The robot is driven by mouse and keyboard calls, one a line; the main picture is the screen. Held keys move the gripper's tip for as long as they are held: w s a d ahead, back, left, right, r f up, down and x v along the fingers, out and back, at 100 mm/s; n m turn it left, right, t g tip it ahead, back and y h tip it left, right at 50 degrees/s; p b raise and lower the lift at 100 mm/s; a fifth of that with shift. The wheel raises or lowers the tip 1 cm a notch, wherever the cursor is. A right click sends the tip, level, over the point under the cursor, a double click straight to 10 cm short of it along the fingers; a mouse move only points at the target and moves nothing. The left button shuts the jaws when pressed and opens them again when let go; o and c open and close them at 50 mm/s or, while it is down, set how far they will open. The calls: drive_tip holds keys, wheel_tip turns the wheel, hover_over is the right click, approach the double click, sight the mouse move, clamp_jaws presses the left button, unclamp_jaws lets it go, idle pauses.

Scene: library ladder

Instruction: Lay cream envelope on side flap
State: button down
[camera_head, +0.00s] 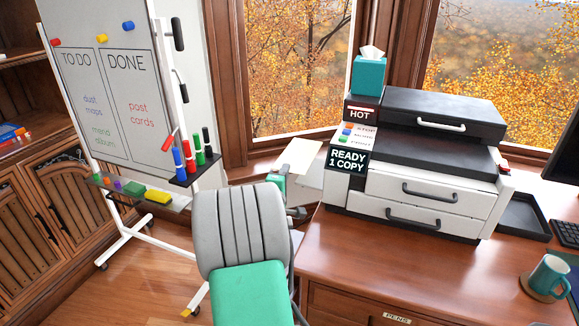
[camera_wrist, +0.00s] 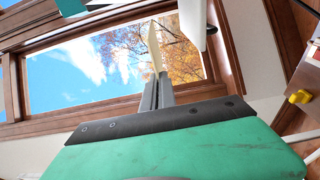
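The cream envelope (camera_head: 304,157) is a pale flat sheet at the left of the printer. It shows nearly edge-on in the wrist view (camera_wrist: 154,48), standing out from between the grey fingers of my gripper (camera_wrist: 157,92). The fingers are closed on its near end. In the head view my gripper (camera_head: 284,180) is partly hidden behind my grey and green arm. The side flap (camera_head: 311,178) is a pale panel at the printer's left side, partly covered by the envelope and my gripper. Whether the envelope touches the flap, I cannot tell.
The printer (camera_head: 426,160) stands on the wooden desk (camera_head: 400,275), with a teal tissue box (camera_head: 368,76) on top. A whiteboard (camera_head: 105,85) with markers stands at the left. A teal mug (camera_head: 548,276) and dark tray (camera_head: 520,217) are at the right.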

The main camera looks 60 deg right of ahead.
drive_tip(key=shift+s+d, duration=0.5)
drive_tip(key=shift+s, duration=0.1)
drive_tip(key=shift+a, duration=0.1)
drive_tip(key=shift+s+f, duration=0.1)
wheel_tip(320, 180, down, 6)
drive_tip(key=s+b, duration=0.3)
drive_tip(key=shift+d+f, duration=0.15)
drive_tip(key=shift+d, duration=0.05)
drive_tip(key=c, duration=1.6)
unclamp_jaws()
